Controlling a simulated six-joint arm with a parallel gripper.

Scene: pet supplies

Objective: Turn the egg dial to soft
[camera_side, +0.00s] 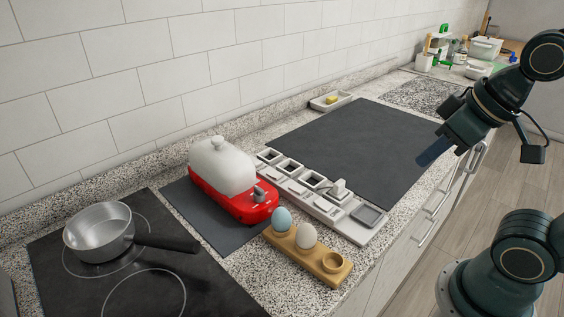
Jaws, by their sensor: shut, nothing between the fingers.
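The egg cooker is red with a white domed lid (222,166) and stands on a dark mat. Its red base (240,206) carries a small grey dial (259,195) at the right front end. The dial's markings are too small to read, so I cannot tell its setting. My gripper (424,161) is shut and empty. It is at the right, above the large dark mat, well apart from the cooker and its dial.
A wooden holder (318,267) bears a blue egg (282,218) and a pale egg (306,236). A grey compartment strip (325,205) lies behind it. A saucepan (100,238) sits on the hob at left. The large dark mat (350,140) is mostly clear.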

